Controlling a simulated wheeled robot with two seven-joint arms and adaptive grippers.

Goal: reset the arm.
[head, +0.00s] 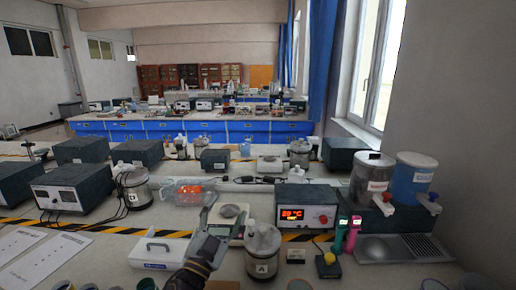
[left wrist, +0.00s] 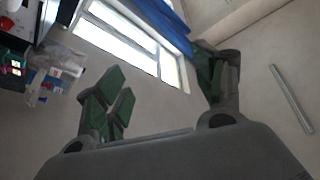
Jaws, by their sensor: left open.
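My left gripper (head: 222,215) reaches in from the bottom of the head view, above the front bench. Its jaws stand apart with nothing between them. In the left wrist view the open green-padded fingers (left wrist: 160,83) are wide apart, with wall and window behind them. In the head view the gripper overlaps a scale with a round grey pan (head: 230,211), and I cannot tell the height between them. My right gripper is not in view.
A metal canister marked A (head: 262,250) stands close right of my left gripper. A white box (head: 159,252) lies to its left, and a clear tub with orange contents (head: 188,191) is behind. A heater with a red display (head: 306,214) and two large dispensers stand right.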

